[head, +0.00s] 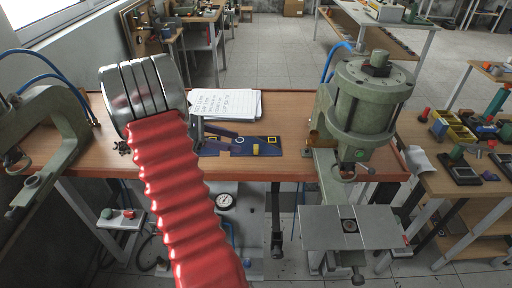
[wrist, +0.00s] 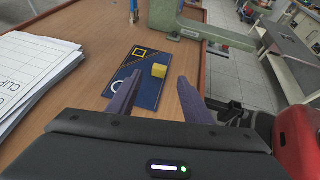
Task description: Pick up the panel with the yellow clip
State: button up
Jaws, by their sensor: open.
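The flat dark blue panel (head: 270,142) lies on the wooden bench in the head view. A yellow clip (head: 256,149) stands up from its front part. In the wrist view the panel (wrist: 150,93) also carries a yellow square outline and a white ring, and the yellow clip (wrist: 158,71) shows near its middle. My gripper (wrist: 160,77) is open, with its two purple fingers apart and nothing between them. The fingers point toward the panel, and the clip shows between the fingertips, just beyond them. In the head view my arm hides much of the gripper.
White printed sheets (head: 226,103) lie behind the panel; they also lie left in the wrist view (wrist: 35,70). A green press (head: 368,100) stands to the right, and a green C-shaped frame (head: 50,130) to the left.

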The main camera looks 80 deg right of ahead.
aim_at(255, 147)
jog(key=shift+x, duration=1.6)
jog(key=shift+x, duration=2.6)
jog(key=c, duration=1.1)
jog(key=shift+r, duration=0.1)
notch_tip(255, 147, up, 10)
jog(key=shift+f, duration=0.1)
